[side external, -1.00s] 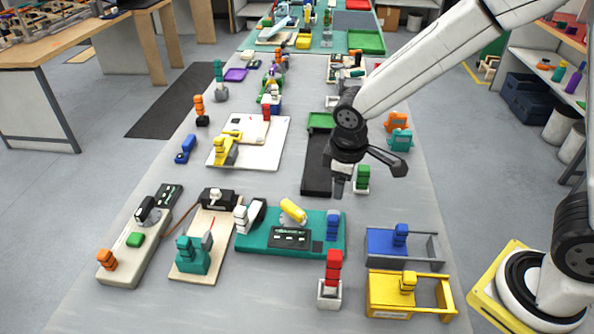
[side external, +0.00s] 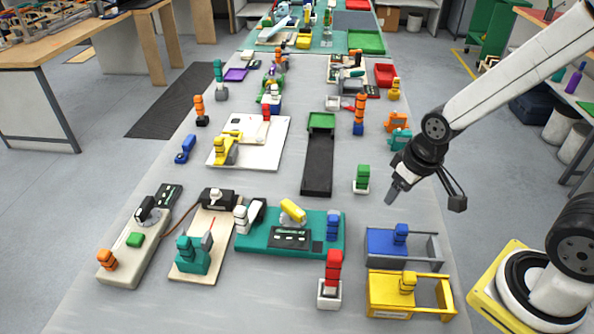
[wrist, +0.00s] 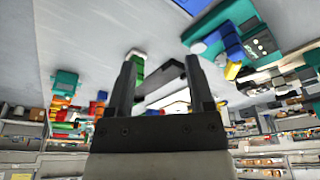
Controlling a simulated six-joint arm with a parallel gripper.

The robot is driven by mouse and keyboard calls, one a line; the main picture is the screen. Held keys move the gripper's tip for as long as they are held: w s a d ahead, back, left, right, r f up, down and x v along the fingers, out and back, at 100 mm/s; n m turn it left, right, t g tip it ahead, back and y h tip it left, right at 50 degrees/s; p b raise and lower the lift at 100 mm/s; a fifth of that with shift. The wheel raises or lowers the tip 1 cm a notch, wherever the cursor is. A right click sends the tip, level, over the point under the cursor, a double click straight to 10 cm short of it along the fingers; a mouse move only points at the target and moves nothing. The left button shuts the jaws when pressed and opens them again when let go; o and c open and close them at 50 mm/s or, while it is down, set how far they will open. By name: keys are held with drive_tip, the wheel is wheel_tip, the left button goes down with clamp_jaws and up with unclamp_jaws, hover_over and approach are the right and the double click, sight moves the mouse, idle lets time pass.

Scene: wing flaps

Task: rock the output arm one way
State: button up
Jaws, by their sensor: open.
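I cannot tell for sure which part is the output arm. A teal board (side external: 262,243) carries a yellow cylinder (side external: 293,211), a white-and-black lever part (side external: 250,215) and a blue knob (side external: 333,226). Left of it, a beige board (side external: 190,268) carries a teal handle piece (side external: 193,255) and a thin red pointer (side external: 211,226). Further back, a white plate (side external: 265,150) holds a yellow jointed arm (side external: 226,148). My gripper (side external: 391,197) is open and empty, above the table's right side; its two fingers also show apart in the wrist view (wrist: 163,75).
A green block on a white base (side external: 362,180) stands just left of my gripper. The blue drawer unit (side external: 385,247) and yellow drawer unit (side external: 390,296) are nearer the front. A red handle (side external: 333,268) stands beside them. A long black tray (side external: 318,165) lies mid-table.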

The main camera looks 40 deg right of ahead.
drive_tip(key=c, duration=0.8)
drive_tip(key=shift+w+a, duration=0.15)
clamp_jaws()
drive_tip(key=w+a+m+t+y, duration=0.2)
drive_tip(key=a+m, duration=0.3)
drive_tip(key=a, duration=0.3)
drive_tip(key=w+a+r+m+t+y, duration=0.1)
drive_tip(key=w+a+m+t+y, duration=0.2)
drive_tip(key=a+m, duration=0.3)
drive_tip(key=a, duration=0.2)
drive_tip(key=shift+w+a, duration=0.4)
